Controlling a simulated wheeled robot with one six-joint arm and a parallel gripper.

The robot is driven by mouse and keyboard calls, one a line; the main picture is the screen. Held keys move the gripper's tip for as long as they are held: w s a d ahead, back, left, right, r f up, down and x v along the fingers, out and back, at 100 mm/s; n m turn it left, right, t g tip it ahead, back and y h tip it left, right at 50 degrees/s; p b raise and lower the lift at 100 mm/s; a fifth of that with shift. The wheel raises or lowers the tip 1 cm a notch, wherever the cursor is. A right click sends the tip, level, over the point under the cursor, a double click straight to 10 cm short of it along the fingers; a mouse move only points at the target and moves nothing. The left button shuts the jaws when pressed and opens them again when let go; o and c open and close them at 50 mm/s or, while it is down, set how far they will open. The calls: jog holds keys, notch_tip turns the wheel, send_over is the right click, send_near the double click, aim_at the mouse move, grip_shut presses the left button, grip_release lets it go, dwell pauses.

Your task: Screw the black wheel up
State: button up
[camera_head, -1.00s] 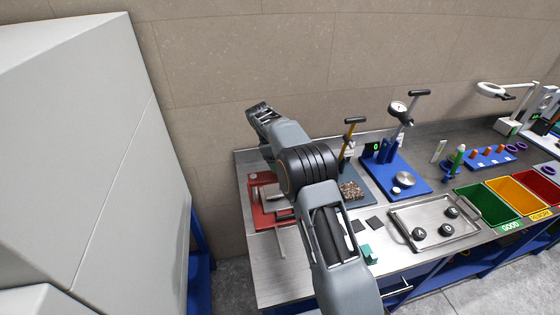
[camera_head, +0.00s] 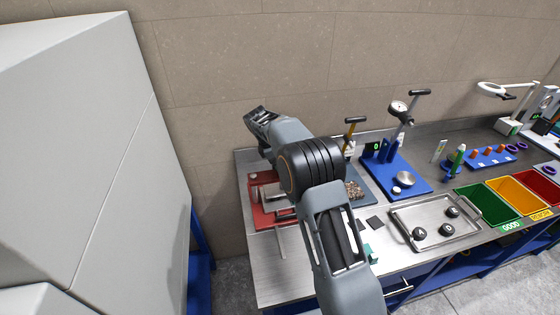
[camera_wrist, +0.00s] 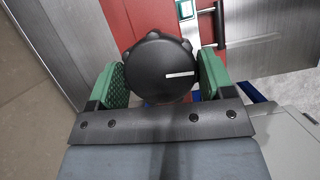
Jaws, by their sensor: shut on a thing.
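The black wheel (camera_wrist: 160,68) shows in the wrist view as a round, lobed knob with a white mark on its right side. My gripper (camera_wrist: 160,82) has one green padded finger on each side of the wheel and is shut on it. The red press (camera_head: 268,201) stands at the left end of the bench in the head view, and its red base also shows in the wrist view (camera_wrist: 150,18). In the head view my arm hides the wheel and my fingertips.
A blue-based gauge stand (camera_head: 412,178), a metal tray (camera_head: 400,213) with several dark knobs, and green, yellow and red bins (camera_head: 485,205) stand to the right. The wall (camera_head: 215,110) is close behind the bench. A large grey cabinet (camera_head: 80,150) stands left.

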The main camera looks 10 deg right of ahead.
jog(key=o, duration=0.9)
jog(key=v, duration=1.4)
jog(key=shift+d+b, duration=0.1)
jog(key=shift+b, duration=0.2)
